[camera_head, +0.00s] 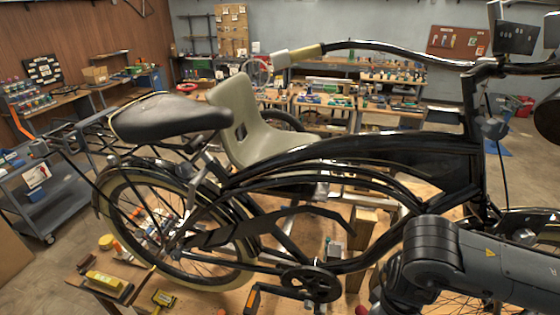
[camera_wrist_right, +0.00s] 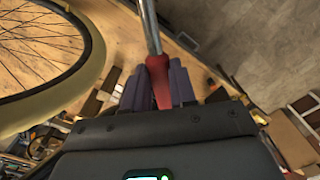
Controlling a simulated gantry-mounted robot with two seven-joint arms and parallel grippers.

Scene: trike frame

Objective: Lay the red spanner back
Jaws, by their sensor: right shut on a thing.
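The red spanner (camera_wrist_right: 159,86) is in the right wrist view, with a red handle and a bright metal shaft that runs up out of the top of the picture. My right gripper (camera_wrist_right: 157,68) is shut on the red handle, with a purple finger on each side. The shaft's far end is out of view. In the head view my right arm comes in from the lower right in front of the bike, and its gripper is hidden or out of frame. My left gripper is not in view.
A wooden workbench (camera_head: 205,300) with several small tools lies below. A grey cart (camera_head: 55,200) stands left.

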